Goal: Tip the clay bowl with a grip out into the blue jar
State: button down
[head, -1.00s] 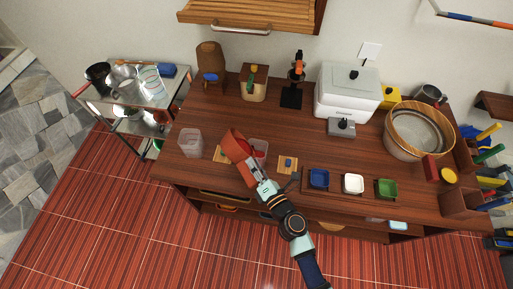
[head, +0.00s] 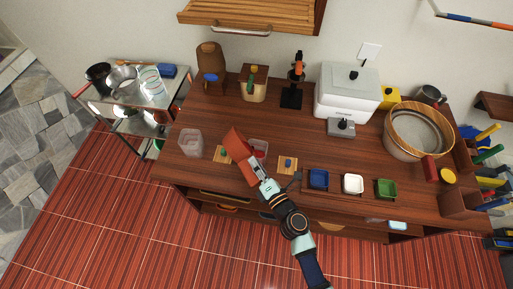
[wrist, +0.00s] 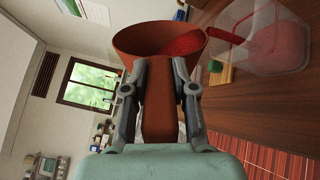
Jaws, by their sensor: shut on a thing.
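My gripper (head: 257,171) is shut on the grip of the clay bowl (head: 236,143). In the wrist view the fingers (wrist: 160,90) clasp the grip, and the bowl (wrist: 135,42) is beyond them. The bowl is held above the counter, steeply tilted, with red contents (wrist: 185,43) at its rim, reaching toward a clear jar (wrist: 275,42).
Another clear jar (head: 190,143) stands at left, beside a wooden pad (head: 220,157); a green block (wrist: 215,66) shows in the wrist view. Blue (head: 319,178), white (head: 353,184) and green (head: 387,189) dishes lie to the right. The counter behind the bowl is mostly clear.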

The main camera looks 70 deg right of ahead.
jog(key=shift+s+d+r+m, duration=0.15)
jog(key=shift+d+m, duration=0.05)
jog(key=shift+m, duration=0.3)
jog(key=shift+s+d+r+m+p, duration=0.2)
jog(key=shift+s+d+m+p, duration=0.45)
jog(key=shift+d+m+p, duration=0.15)
dwell(0.7)
jog(key=shift+s+d+r+m+p, duration=0.1)
jog(key=shift+s+d+m+p, duration=0.2)
jog(key=shift+m+p, duration=0.4)
jog(key=shift+s+d+r+m+p, duration=0.15)
jog(key=shift+d+m+p, duration=0.2)
jog(key=shift+m+p, duration=0.3)
dwell(0.8)
jog(key=shift+s+d+f+m+p, duration=0.1)
jog(key=shift+s+d+m+p, duration=0.15)
jog(key=shift+m+p, duration=0.35)
jog(key=shift+s+d+f+m+p, duration=0.1)
jog(key=shift+s+d+m+p, duration=0.15)
jog(key=shift+m+p, duration=0.25)
dwell(0.8)
